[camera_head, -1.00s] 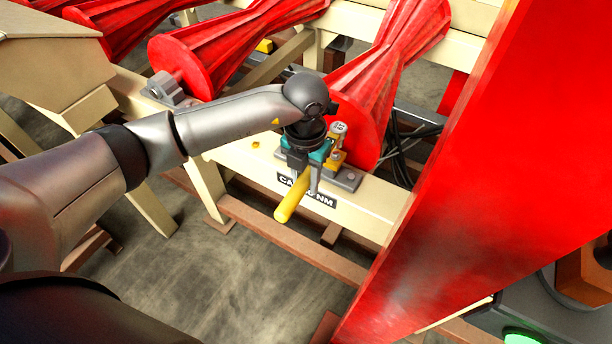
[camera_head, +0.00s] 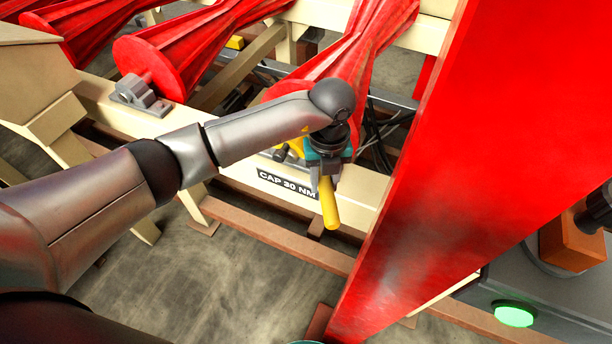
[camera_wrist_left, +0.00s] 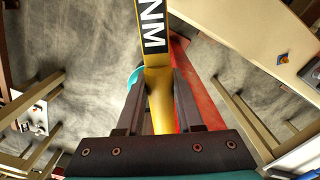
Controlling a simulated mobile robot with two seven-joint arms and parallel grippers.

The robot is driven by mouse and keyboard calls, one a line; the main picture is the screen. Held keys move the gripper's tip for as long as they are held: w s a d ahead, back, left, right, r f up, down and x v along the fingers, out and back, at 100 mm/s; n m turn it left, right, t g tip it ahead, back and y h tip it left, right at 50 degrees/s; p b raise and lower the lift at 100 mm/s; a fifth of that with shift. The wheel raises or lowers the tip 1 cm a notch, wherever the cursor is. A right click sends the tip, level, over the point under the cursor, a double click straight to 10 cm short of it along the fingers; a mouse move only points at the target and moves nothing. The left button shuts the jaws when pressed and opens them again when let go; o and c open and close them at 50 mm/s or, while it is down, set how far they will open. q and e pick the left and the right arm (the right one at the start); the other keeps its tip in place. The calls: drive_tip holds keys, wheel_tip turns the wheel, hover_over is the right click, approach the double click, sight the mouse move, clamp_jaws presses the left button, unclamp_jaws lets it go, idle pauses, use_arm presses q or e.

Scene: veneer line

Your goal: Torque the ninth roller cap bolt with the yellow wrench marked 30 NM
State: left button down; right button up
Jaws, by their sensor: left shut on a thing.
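My left gripper (camera_head: 325,178) is shut on the yellow wrench (camera_head: 330,207), whose handle points down toward the front of the frame. In the left wrist view, the wrench (camera_wrist_left: 155,45) passes between the two fingers (camera_wrist_left: 158,95) and carries a black label ending in "NM". The gripper is at the cream rail, just right of the black "CAP 30 NM" plate (camera_head: 287,184). The near roller (camera_head: 335,65) is red. Its bearing cap (camera_head: 290,152) is mostly behind my arm. The bolt and the wrench's head are hidden in the head view. My right gripper is not in view.
A large red panel (camera_head: 480,150) rises just right of the gripper. More red rollers (camera_head: 160,60) lie to the left, one with a grey bearing block (camera_head: 138,95). Dark cables (camera_head: 380,135) run behind the rail. A grey box with a green button (camera_head: 514,315) is at lower right.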

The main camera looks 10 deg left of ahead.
use_arm(q)
drive_tip(key=d+n, duration=0.1)
drive_tip(key=w+d, duration=0.1)
drive_tip(key=d+f+n+b, duration=0.1)
drive_tip(key=shift+w+n, duration=0.3)
drive_tip(key=shift+d, duration=0.35)
idle(0.9)
drive_tip(key=shift+s+f+b, duration=0.1)
drive_tip(key=shift+f+b, duration=0.6)
drive_tip(key=shift+f, duration=0.15)
drive_tip(key=shift+s+d, duration=0.15)
drive_tip(key=shift+d, duration=0.1)
drive_tip(key=shift+s+a, duration=0.1)
